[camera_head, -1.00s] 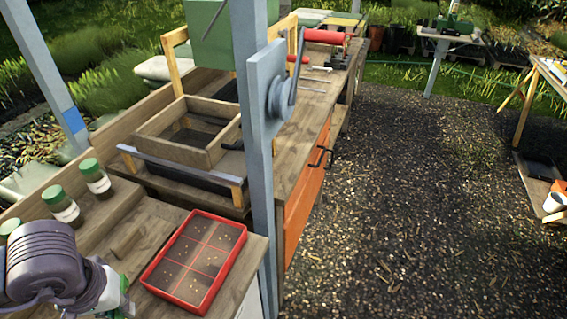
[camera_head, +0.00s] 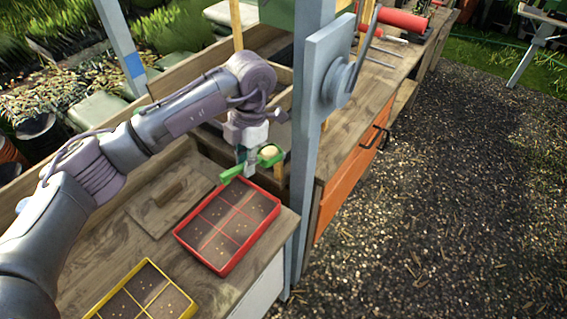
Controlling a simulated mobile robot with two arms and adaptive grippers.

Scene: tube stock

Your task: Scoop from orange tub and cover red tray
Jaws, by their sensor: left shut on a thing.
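The red tray (camera_head: 253,241) lies on the wooden bench, divided into compartments of dark soil with small pale specks on top. My left gripper (camera_head: 250,163) is shut on a green scoop (camera_head: 235,172) just beyond the tray's far edge and above it. The scoop's bowl holds a pale, beige heap. I cannot make out the orange tub in this view. My right gripper is not in view.
A yellow tray (camera_head: 120,277) with soil compartments is at the lower left. A small wooden board with a handle (camera_head: 171,193) lies beside the red tray. A grey-blue post (camera_head: 306,150) with a crank stands right of the red tray.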

